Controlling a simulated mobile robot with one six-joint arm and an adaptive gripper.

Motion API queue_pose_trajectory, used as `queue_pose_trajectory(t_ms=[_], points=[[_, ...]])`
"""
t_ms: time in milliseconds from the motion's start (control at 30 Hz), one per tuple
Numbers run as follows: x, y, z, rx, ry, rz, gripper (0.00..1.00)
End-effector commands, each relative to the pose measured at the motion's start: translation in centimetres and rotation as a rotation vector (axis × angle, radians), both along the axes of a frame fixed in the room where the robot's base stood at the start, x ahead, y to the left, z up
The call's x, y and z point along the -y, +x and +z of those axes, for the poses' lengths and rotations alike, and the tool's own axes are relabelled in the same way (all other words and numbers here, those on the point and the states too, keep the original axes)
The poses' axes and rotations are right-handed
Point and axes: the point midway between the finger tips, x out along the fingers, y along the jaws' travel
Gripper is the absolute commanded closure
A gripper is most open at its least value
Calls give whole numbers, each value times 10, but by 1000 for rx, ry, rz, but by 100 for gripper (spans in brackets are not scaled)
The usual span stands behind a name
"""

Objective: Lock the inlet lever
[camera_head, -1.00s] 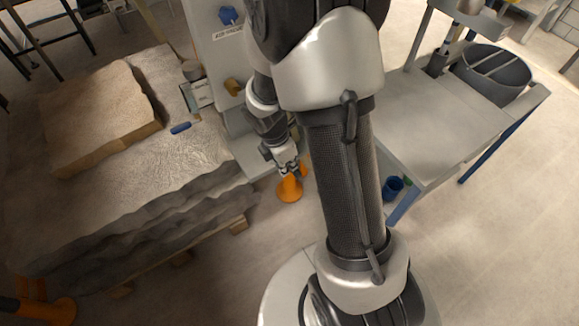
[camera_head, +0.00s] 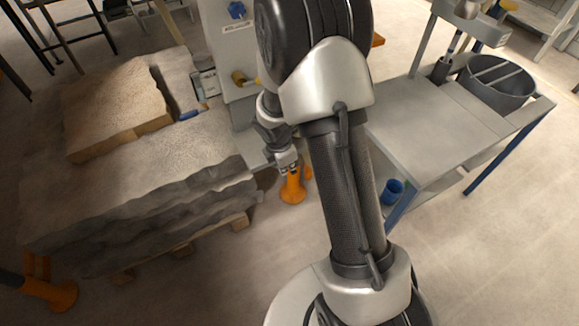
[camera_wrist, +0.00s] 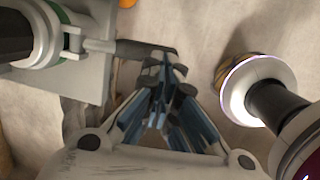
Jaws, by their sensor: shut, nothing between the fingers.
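My gripper (camera_head: 288,168) hangs low beside the grey panel cabinet (camera_head: 222,62), just above an orange flared post (camera_head: 292,192). In the wrist view my gripper (camera_wrist: 170,75) is shut and empty. A dark bar (camera_wrist: 140,49) on a bracket passes close to the fingertips; it may be the inlet lever. I cannot tell whether the fingers touch it. The bracket sits on a grey plate (camera_wrist: 92,85), beside a dark cylinder with a green ring (camera_wrist: 25,40). In the head view my arm hides part of the cabinet, and I cannot pick out the lever there.
Open floor lies in front.

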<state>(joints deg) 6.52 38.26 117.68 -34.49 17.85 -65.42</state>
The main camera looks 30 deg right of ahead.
Motion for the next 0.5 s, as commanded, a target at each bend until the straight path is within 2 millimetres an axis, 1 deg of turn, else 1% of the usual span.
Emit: queue_pose_trajectory(t_ms=[33, 200, 500], points=[[0, -1, -6, -3, 0, -1, 100], [0, 2, -18, -4, 0, -1, 100], [0, 9, -33, -3, 0, -2, 100]])
